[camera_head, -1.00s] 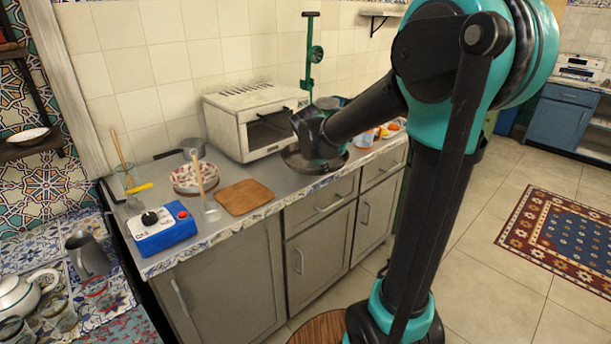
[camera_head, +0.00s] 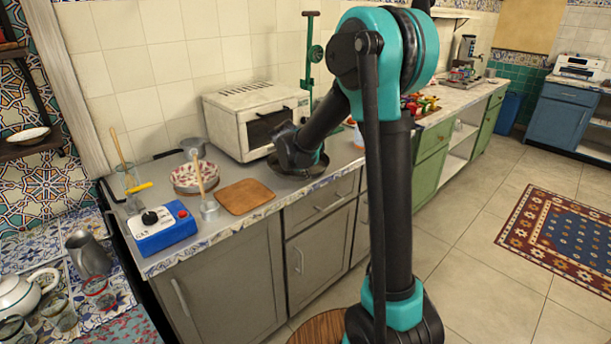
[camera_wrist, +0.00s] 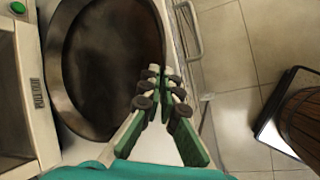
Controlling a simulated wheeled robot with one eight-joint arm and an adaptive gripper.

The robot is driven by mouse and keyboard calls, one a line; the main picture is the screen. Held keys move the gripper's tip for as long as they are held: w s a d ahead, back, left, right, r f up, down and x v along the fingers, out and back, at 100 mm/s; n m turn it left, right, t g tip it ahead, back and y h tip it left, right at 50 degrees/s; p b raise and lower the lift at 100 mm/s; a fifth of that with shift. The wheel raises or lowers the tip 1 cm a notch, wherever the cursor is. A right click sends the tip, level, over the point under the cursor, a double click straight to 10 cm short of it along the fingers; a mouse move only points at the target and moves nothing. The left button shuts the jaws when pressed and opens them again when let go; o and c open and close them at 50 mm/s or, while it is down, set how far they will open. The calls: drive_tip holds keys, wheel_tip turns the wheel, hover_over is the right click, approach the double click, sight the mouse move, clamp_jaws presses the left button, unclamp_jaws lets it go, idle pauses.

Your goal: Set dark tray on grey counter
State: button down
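The dark tray (camera_head: 309,173) is round and shallow. It is at the grey counter (camera_head: 232,167), in front of the white toaster oven and close to the front edge. I cannot tell whether its underside touches the counter. In the wrist view the tray (camera_wrist: 105,60) fills the upper left, roughly level. My gripper (camera_wrist: 163,78) has its fingertips close together at the tray's rim, shut on it. In the head view my gripper (camera_head: 302,158) is above the tray, and my arm hides part of it.
The white toaster oven (camera_head: 245,125) stands right behind the tray. A green stand (camera_head: 308,60) rises behind.

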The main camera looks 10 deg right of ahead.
drive_tip(key=shift+w+a+f, duration=0.1)
drive_tip(key=shift+f, duration=0.1)
drive_tip(key=c, duration=1.7)
unclamp_jaws()
drive_tip(key=shift+r, duration=0.1)
drive_tip(key=v, duration=1.1)
drive_tip(key=s+d+f+m+y, duration=0.1)
drive_tip(key=s+d+f+m, duration=0.2)
drive_tip(key=s, duration=0.6)
drive_tip(key=s+d+f+m+g+y, duration=0.1)
drive_tip(key=s+d+f+m, duration=0.3)
drive_tip(key=s+f+m, duration=0.3)
drive_tip(key=s+d+f+m+y, duration=0.1)
drive_tip(key=s+d+f+m, duration=0.3)
drive_tip(key=s+m, duration=0.5)
drive_tip(key=shift+s+d+f+g+y, duration=0.15)
drive_tip(key=shift+s+f, duration=0.1)
drive_tip(key=shift+s, duration=0.3)
drive_tip(key=shift+s+f+g+y, duration=0.1)
drive_tip(key=shift+s+f, duration=0.1)
drive_tip(key=shift+s, duration=0.35)
drive_tip(key=shift+s+d+f+g+y, duration=0.15)
drive_tip(key=shift+s+f, duration=0.1)
drive_tip(key=shift+s, duration=0.3)
